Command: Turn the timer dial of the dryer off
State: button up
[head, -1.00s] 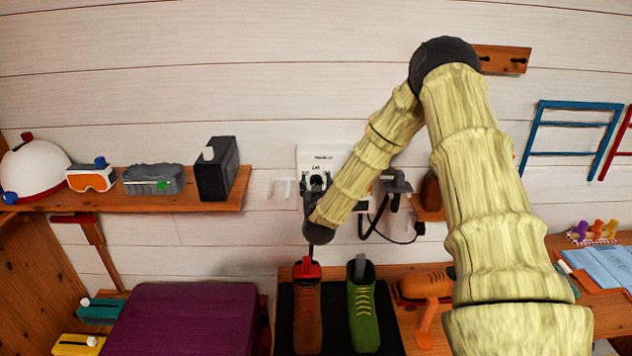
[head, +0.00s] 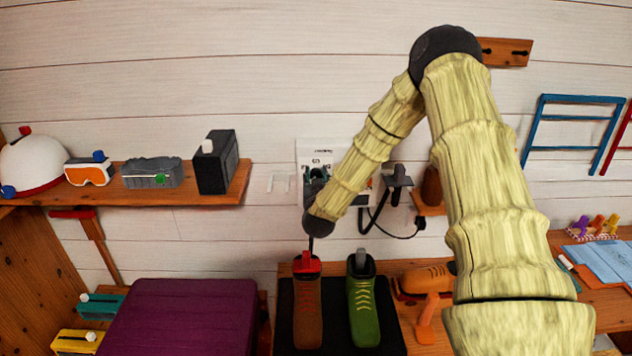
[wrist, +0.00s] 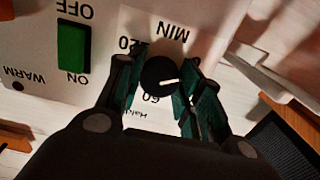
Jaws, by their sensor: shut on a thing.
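The dryer (head: 311,151) is a white box on the plank wall, partly hidden by my arm in the head view. Its timer dial (wrist: 159,75) is a round black knob with a white pointer line, which points right in the wrist view. Upside-down marks "MIN", "120" and "60" surround the dial; other marks are covered. My gripper (wrist: 162,88) has a dark green finger on each side of the dial and is shut on it. In the head view my gripper (head: 317,176) is small and dark against the dryer.
A green rocker switch (wrist: 73,46) sits on the dryer panel between "OFF" and "ON". A black hose (head: 374,216) hangs right of the dryer. Below stand a brown boot (head: 308,310) and a green boot (head: 362,310) on a black mat. A wooden shelf (head: 222,190) is at left.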

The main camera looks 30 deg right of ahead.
jog(key=o, duration=1)
jog(key=shift+o, duration=0.2)
jog(key=v, duration=1.2)
jog(key=shift+d, duration=0.1)
